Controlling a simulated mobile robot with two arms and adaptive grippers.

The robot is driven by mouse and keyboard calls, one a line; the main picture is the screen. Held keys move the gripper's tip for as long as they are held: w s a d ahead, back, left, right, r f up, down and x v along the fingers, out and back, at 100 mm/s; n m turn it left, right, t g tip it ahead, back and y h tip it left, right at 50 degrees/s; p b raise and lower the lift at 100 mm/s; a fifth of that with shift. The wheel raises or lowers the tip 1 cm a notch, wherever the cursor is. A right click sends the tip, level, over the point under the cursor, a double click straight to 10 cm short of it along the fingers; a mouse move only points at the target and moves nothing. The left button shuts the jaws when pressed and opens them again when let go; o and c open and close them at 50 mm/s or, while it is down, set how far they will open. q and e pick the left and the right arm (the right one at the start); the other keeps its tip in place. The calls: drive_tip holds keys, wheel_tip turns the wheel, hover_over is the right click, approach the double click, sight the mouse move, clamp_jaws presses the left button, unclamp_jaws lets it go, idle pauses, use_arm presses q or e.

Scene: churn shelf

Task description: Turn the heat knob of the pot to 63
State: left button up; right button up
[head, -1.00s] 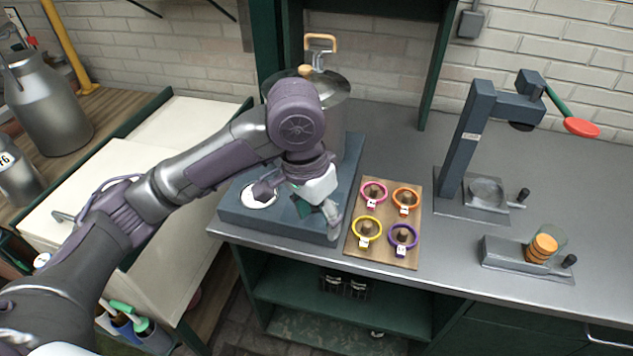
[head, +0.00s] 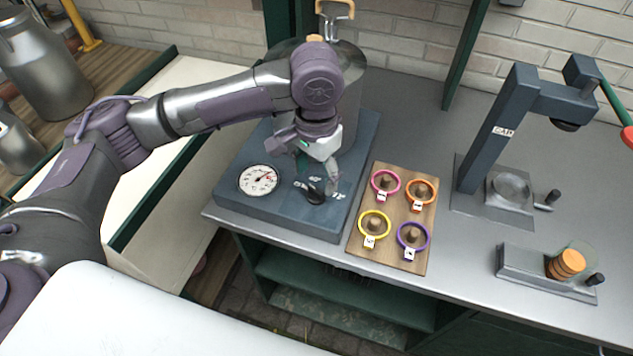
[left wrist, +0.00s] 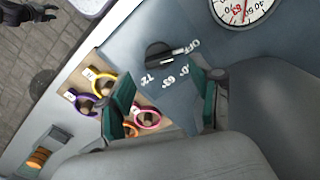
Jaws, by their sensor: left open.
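The pot (head: 350,100) stands on a blue-grey heater base with a white dial (head: 258,180) and a black heat knob (head: 315,193). In the left wrist view the knob (left wrist: 158,55) has its white mark toward OFF, with 63° and 72° among the other printed labels. The dial (left wrist: 240,10) is cut by the top edge there. My left gripper (head: 318,168) is open and empty, just behind the knob toward the pot; its fingers (left wrist: 165,103) are apart from it. A dark gripper, apparently my right (left wrist: 25,12), shows small in that view's corner; its jaws are unclear.
A wooden board (head: 392,218) with several coloured rings on pegs lies right of the base. A press (head: 500,130) and a small tray with orange discs (head: 566,264) stand farther right. The counter's front strip is clear.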

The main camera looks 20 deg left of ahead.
sight(316, 189)
use_arm(q)
wheel_tip(316, 189, down, 2)
drive_tip(key=shift+s+f, duration=0.1)
drive_tip(key=shift+f, duration=0.8)
drive_tip(key=shift+c, duration=0.6)
drive_tip(key=c, duration=1)
drive_tip(key=shift+r+m+p, duration=0.25)
drive_tip(key=shift+m+p, duration=0.15)
drive_tip(key=shift+p, duration=0.4)
drive_tip(key=m+p, duration=0.4)
drive_tip(key=p, duration=0.2)
drive_tip(key=shift+r, duration=0.1)
drive_tip(key=shift+m+p, duration=1.15)
drive_tip(key=shift+m, duration=0.05)
drive_tip(key=shift+f+m+p, duration=0.2)
drive_tip(key=shift+m+p, duration=0.4)
drive_tip(key=shift+m, duration=0.2)
use_arm(e)
wheel_tip(316, 189, up, 11)
drive_tip(key=w, duration=0.1)
drive_tip(key=shift+w+r, duration=0.15)
drive_tip(key=shift+w, duration=0.1)
